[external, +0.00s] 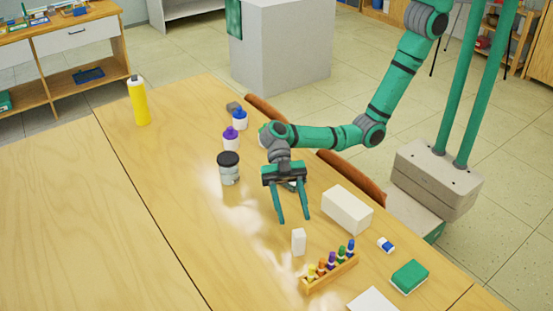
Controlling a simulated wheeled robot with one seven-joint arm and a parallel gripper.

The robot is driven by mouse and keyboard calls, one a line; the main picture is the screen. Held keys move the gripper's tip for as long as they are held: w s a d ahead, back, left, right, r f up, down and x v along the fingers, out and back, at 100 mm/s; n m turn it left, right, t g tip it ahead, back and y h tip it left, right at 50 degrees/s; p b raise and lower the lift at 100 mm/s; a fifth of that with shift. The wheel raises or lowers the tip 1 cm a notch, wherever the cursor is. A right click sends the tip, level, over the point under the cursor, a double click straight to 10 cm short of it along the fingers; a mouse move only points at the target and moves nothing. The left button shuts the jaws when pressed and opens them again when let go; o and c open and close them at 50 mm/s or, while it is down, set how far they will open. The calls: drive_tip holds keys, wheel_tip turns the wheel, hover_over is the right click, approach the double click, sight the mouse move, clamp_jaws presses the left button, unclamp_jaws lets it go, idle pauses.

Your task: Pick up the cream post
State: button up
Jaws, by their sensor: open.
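The cream post (298,241) is a small, pale upright block on the wooden table, just left of the marker rack. My gripper (295,219) points down, open, with its two fingers apart and nothing seen between them. In the external view its fingertips show just above the post's top. The exact height and depth between them cannot be told from this one view.
A larger cream box (347,209) lies right of my gripper. A wooden rack (330,273) with several coloured markers stands in front. A dark-lidded jar (228,168), a purple-capped bottle (230,138) and a yellow bottle (138,101) stand farther back. The table's left side is clear.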

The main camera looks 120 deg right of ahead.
sight(301, 241)
drive_tip(key=x, duration=0.5)
drive_tip(key=shift+a, duration=0.2)
drive_tip(key=shift+x, duration=2.85)
clamp_jaws()
